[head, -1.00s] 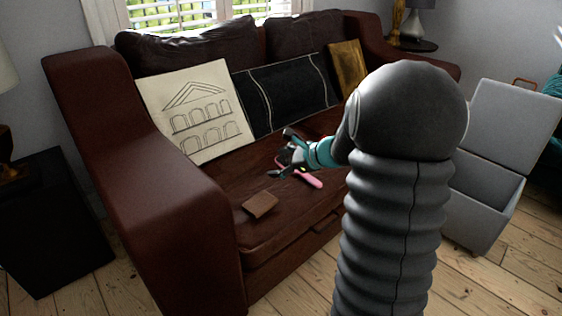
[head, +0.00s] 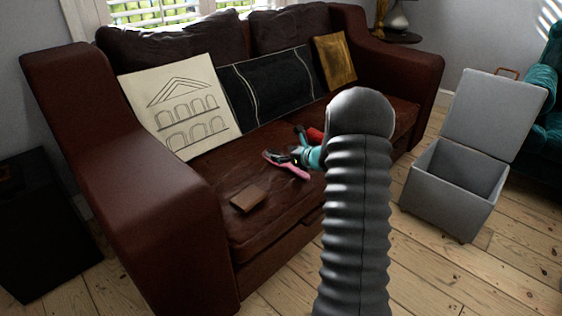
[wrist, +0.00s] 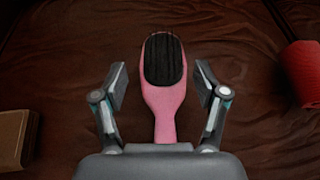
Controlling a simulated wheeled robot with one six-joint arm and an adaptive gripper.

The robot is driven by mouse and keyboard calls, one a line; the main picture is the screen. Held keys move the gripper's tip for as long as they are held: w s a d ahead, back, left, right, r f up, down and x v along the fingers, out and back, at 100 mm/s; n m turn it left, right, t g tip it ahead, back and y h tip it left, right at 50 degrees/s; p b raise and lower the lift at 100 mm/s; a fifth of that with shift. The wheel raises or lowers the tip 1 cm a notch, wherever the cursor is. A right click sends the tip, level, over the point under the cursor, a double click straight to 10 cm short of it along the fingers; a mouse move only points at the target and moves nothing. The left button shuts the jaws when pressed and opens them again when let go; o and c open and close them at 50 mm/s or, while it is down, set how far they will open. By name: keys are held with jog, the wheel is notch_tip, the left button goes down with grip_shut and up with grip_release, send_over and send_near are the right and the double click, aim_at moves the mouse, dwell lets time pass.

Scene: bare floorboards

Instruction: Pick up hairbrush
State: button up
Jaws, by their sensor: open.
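The pink hairbrush (wrist: 165,85) with a dark bristle pad lies on the seat of the brown leather sofa. In the wrist view its pad points away from me and its handle runs back between the two fingers. My gripper (wrist: 161,88) is open, with one finger on each side of the hairbrush and a gap on both sides. In the head view the hairbrush (head: 290,165) is partly covered by my gripper (head: 283,160). I cannot tell the height of the fingers above the seat.
A brown wallet-like block (head: 248,199) lies on the seat to the left, and a red object (head: 315,135) lies to the right. Cushions (head: 180,105) lean along the sofa back (head: 175,55). An open grey box (head: 452,180) stands on the floor at right.

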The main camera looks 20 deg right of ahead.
aim_at(277, 151)
jog(key=shift+d+x, duration=0.15)
jog(key=shift+x, duration=1.3)
jog(key=shift+d+x, duration=0.2)
jog(key=shift+x, duration=1.25)
jog(key=shift+r, duration=0.1)
jog(key=c, duration=1.2)
jog(key=shift+c, duration=0.2)
